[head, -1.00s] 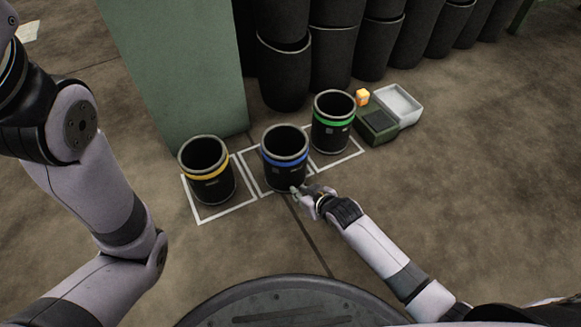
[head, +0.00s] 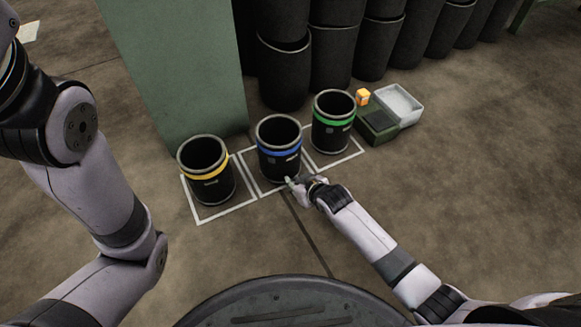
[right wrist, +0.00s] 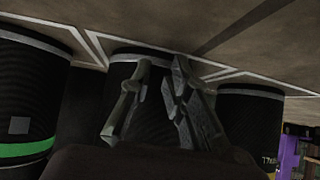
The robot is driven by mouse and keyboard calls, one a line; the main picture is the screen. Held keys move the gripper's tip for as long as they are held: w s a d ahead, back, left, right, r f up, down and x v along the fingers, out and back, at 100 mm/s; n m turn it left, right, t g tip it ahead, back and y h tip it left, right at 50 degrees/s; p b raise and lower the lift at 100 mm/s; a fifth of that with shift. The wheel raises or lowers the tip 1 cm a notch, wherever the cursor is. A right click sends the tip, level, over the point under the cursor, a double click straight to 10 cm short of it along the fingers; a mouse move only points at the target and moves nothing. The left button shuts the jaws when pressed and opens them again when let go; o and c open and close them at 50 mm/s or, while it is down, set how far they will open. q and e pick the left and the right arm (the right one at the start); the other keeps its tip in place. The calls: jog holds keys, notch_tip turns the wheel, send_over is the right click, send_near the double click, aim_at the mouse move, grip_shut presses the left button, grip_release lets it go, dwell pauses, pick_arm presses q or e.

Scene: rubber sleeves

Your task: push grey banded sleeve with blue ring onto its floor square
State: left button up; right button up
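The grey banded sleeve with the blue ring (head: 279,152) stands upright in the middle of a row of three. Its base covers much of the middle white-outlined floor square (head: 247,176); white line shows to its left and in front, and the far part is hidden. My right gripper (head: 290,182) is low at the sleeve's near side, close to its base. In the right wrist view its two fingers (right wrist: 161,66) lie close together in front of the middle sleeve (right wrist: 155,125); contact and closure are unclear. My left arm shows, but its gripper is out of view.
A yellow-ringed sleeve (head: 207,173) stands on the left square, and a green-ringed sleeve (head: 332,122) on the right one. A green box (head: 378,128), a grey tray (head: 400,105) and a small orange item (head: 362,97) lie beyond. Open floor lies to the right.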

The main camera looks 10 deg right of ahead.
jog(key=shift+w+a+b, duration=0.2)
jog(key=shift+w+a, duration=0.2)
jog(key=shift+w, duration=0.2)
jog(key=shift+w+a+b, duration=0.15)
jog(key=shift+w+a, duration=0.2)
jog(key=shift+w, duration=0.25)
jog(key=shift+s+d+r+p, duration=0.15)
jog(key=shift+s+p, duration=0.2)
jog(key=shift+p, duration=0.2)
jog(key=shift+s+d+r+p, duration=0.2)
jog(key=shift+s+r+p, duration=0.15)
jog(key=shift+s+p, duration=0.3)
jog(key=s+p, duration=0.1)
jog(key=s+d+r+p, duration=0.1)
jog(key=p, duration=0.1)
jog(key=s+p, duration=0.1)
jog(key=p, duration=0.1)
jog(key=shift+s+d+r, duration=0.15)
jog(key=shift+d+r, duration=0.2)
jog(key=shift+d, duration=0.05)
jog(key=shift+s+d+r+p, duration=0.1)
jog(key=shift+s+r+p, duration=0.05)
jog(key=shift+s+p, duration=0.15)
jog(key=shift+s+d+p, duration=0.2)
jog(key=shift+s+p, duration=0.1)
jog(key=shift+p, duration=0.1)
